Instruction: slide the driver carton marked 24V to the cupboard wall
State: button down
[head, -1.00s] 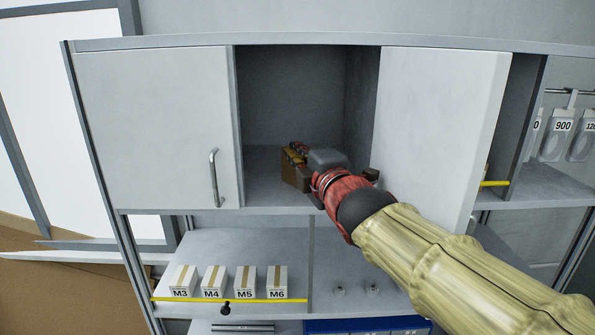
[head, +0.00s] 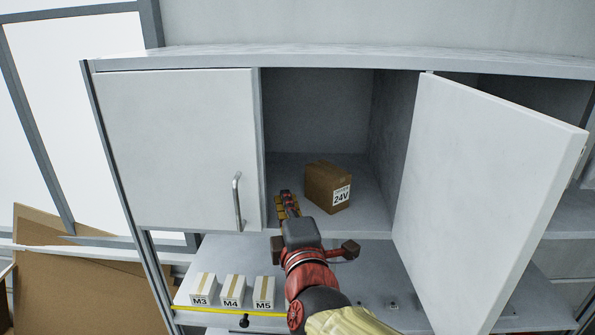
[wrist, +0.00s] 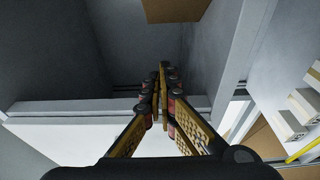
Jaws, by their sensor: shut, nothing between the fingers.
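The brown driver carton (head: 321,183) stands upright on the floor of the open cupboard compartment, its 24V label facing out. Floor shows between it and the cupboard's right inner wall (head: 392,150). My gripper (head: 286,197) is at the compartment's front edge, left of and in front of the carton. Its fingers are shut together and empty. In the wrist view, the closed fingertips (wrist: 163,72) point into the compartment. The carton (wrist: 174,9) shows only in part at the top edge there, with a gap between it and the fingertips.
A closed door (head: 170,150) with a handle bounds the opening at left. An open door (head: 480,190) swings out at right. Small boxes marked M3 (head: 202,290), M4 (head: 232,291) and M5 (head: 263,292) stand on the lower shelf behind a yellow strip.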

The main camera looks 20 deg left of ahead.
aim_at(327, 186)
jog(key=shift+w+f, duration=0.1)
jog(key=shift+f, duration=0.2)
jog(key=p+x, duration=0.1)
jog(key=x, duration=0.8)
jog(key=shift+d, duration=0.1)
jog(key=shift+w, duration=0.45)
jog(key=d, duration=0.3)
jog(key=shift+d+r, duration=0.1)
jog(key=shift+d, duration=0.2)
jog(key=shift+w, duration=0.15)
jog(key=shift+d, duration=0.1)
